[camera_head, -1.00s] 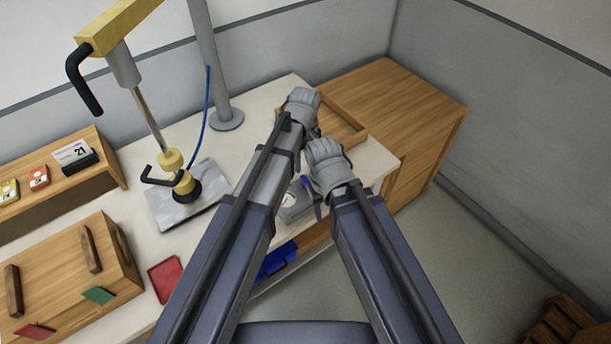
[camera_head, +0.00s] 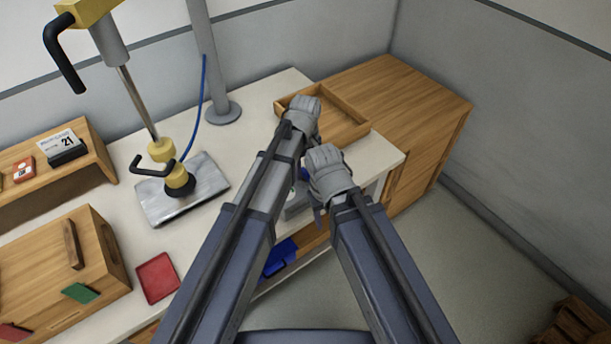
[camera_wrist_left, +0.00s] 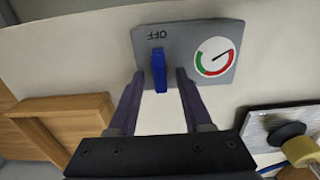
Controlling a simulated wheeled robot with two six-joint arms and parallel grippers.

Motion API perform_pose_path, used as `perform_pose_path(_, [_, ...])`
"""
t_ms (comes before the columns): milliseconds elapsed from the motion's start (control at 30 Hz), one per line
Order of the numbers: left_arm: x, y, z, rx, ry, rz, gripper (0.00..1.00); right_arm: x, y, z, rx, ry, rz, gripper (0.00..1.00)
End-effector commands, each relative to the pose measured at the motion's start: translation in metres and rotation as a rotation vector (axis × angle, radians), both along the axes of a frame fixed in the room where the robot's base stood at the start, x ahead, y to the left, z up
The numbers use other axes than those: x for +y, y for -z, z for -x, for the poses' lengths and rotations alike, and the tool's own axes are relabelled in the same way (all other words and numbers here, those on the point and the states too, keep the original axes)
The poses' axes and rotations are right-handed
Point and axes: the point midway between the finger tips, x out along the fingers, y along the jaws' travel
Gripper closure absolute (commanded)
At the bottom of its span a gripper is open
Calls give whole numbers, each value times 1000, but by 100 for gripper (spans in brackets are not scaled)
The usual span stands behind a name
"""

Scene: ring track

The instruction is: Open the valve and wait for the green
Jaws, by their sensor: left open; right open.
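The valve is a blue lever (camera_wrist_left: 159,70) on a grey panel (camera_wrist_left: 180,35) with an upside-down OFF label in the left wrist view. Beside it is a round gauge (camera_wrist_left: 214,57) with green and red arcs. Its needle points up and right, away from the green arc. My left gripper (camera_wrist_left: 160,80) is open, its fingers on either side of the lever in that view; I cannot tell if they touch it. In the head view the panel (camera_head: 294,207) is mostly hidden by my arms. My right gripper (camera_head: 325,168) is open, close to my left gripper (camera_head: 302,112).
A wooden tray (camera_head: 350,107) lies on the bench's right end, beside a wooden cabinet (camera_head: 415,85). A metal plate (camera_head: 205,187) with a yellow and black fixture, a red tray (camera_head: 157,278) and a wooden box (camera_head: 55,265) stand left. A blue bin (camera_head: 281,257) sits below.

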Motion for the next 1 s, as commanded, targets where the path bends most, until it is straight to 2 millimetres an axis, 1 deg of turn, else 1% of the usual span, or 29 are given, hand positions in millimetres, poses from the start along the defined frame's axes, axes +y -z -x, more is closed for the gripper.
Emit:
perform_pose_path(33, [0,5,0,0,0,0,50,0,5,0,0,0,0,48])
perform_pose_path(333, [0,5,0,0,0,0,50,0,5,0,0,0,0,48])
perform_pose_path(767, [0,5,0,0,0,0,98,0,5,0,0,0,0,48])
perform_pose_path(800, [0,5,0,0,0,0,100,0,5,0,0,0,0,48])
perform_pose_path(1000, [0,5,0,0,0,0,100,0,5,0,0,0,0,48])
